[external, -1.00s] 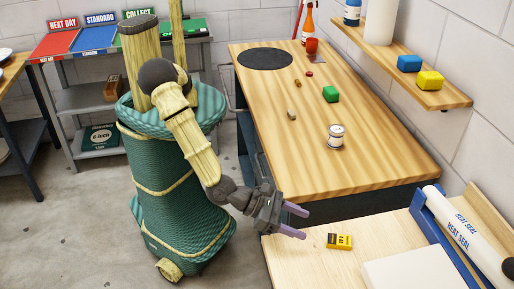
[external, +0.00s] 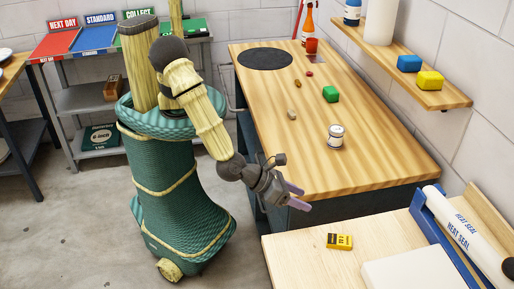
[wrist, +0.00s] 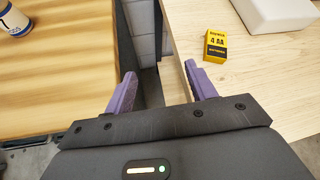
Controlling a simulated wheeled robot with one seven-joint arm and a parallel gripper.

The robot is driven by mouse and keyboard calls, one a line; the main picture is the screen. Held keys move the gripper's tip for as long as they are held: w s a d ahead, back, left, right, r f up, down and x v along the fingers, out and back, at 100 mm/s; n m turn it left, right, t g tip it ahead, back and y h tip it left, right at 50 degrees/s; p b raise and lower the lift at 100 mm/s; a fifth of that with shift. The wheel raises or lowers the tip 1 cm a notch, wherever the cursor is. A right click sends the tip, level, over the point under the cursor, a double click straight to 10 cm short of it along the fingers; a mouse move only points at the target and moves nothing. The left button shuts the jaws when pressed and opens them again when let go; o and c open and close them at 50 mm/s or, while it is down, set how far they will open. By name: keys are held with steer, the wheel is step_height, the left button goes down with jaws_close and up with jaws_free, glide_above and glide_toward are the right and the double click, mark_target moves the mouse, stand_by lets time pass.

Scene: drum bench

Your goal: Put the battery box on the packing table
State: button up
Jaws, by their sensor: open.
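The battery box (external: 339,241) is a small yellow and black box lying on the pale wooden packing table (external: 300,262) with the heat sealer. My gripper (external: 297,197) is open and empty, with purple fingers, above the gap between the drum bench and the packing table. In the wrist view my gripper (wrist: 160,88) has its fingers spread, apart from the box.
A blue heat sealer (external: 450,228) and a white slab (external: 415,270) occupy the packing table's right side. Its left front is clear.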

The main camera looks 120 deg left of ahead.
steer(key=s+a+n+g, duration=0.1)
steer(key=s+a+n, duration=0.1)
steer(key=s+a+n+g, duration=0.1)
steer(key=s+a+n, duration=0.1)
steer(key=a, duration=0.1)
steer(key=s+a+n+g, duration=0.1)
steer(key=s+a+n, duration=0.1)
steer(key=a, duration=0.1)
steer(key=shift+a+r+g, duration=0.25)
steer(key=shift+r+g, duration=0.05)
steer(key=s+a+n, duration=0.1)
steer(key=s+n, duration=0.1)
steer(key=s+a+n+g+h, duration=0.1)
steer(key=s+n, duration=0.1)
steer(key=s+a+n+g, duration=0.1)
steer(key=s+a+n, duration=0.1)
steer(key=shift+s+a+r+h, duration=0.1)
steer(key=shift+s+r+h, duration=0.2)
steer(key=shift+r+h, duration=0.1)
steer(key=s+a+r+n+h, duration=0.1)
steer(key=s+r+n+h, duration=0.1)
steer(key=s+n, duration=0.5)
steer(key=s+a+r+n+g+h, duration=0.1)
steer(key=s+n+h, duration=0.1)
steer(key=s+n, duration=0.5)
steer(key=shift+s+a+r+h, duration=0.3)
steer(key=shift+s+a+r, duration=0.1)
steer(key=shift+s, duration=0.65)
